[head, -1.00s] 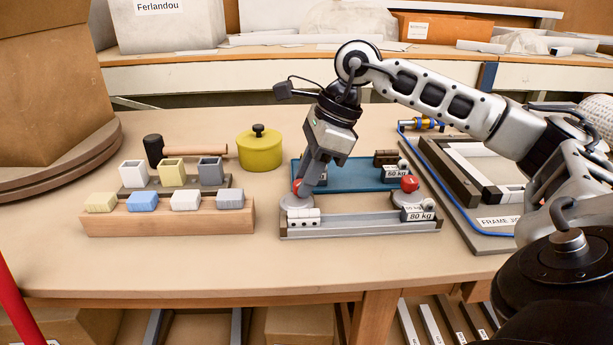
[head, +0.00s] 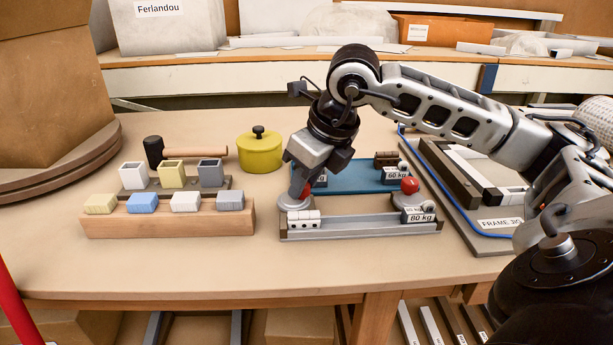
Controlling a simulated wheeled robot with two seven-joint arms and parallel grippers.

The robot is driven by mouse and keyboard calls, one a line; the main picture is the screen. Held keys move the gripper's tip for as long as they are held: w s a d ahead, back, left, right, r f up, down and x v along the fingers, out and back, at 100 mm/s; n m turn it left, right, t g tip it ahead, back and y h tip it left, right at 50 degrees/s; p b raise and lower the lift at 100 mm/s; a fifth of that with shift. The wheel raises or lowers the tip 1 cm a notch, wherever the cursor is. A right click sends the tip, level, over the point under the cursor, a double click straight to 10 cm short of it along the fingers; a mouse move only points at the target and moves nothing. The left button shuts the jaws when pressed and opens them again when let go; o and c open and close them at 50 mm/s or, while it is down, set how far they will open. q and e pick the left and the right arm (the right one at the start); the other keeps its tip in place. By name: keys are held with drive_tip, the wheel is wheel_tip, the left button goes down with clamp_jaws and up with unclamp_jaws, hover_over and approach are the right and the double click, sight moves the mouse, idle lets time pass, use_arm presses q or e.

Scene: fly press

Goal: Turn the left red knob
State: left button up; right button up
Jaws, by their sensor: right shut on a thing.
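The left red knob (head: 306,192) sits on a round grey base (head: 292,203) at the left end of the press fixture (head: 350,228). My right gripper (head: 300,190) points down at it and is shut on it, hiding most of the knob. Only a small red part shows beside the fingers. A second red knob (head: 409,185) stands at the right end of the fixture, free of any gripper. My left gripper is not in view.
A blue tray (head: 355,178) with weights lies behind the fixture. A yellow pot (head: 260,152), a mallet (head: 190,152) and a wooden block rack (head: 168,220) stand to the left. A framed panel (head: 495,244) lies right. The front table strip is clear.

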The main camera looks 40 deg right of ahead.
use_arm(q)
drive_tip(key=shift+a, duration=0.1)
use_arm(e)
drive_tip(key=shift+m, duration=0.3)
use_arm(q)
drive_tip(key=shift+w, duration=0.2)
use_arm(e)
drive_tip(key=o, duration=1)
use_arm(q)
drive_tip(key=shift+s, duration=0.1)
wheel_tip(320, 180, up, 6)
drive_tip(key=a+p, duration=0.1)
drive_tip(key=p, duration=0.3)
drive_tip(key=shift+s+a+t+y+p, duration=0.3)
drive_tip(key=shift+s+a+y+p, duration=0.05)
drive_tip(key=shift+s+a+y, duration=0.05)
use_arm(e)
drive_tip(key=v, duration=1.6)
drive_tip(key=shift+a, duration=0.2)
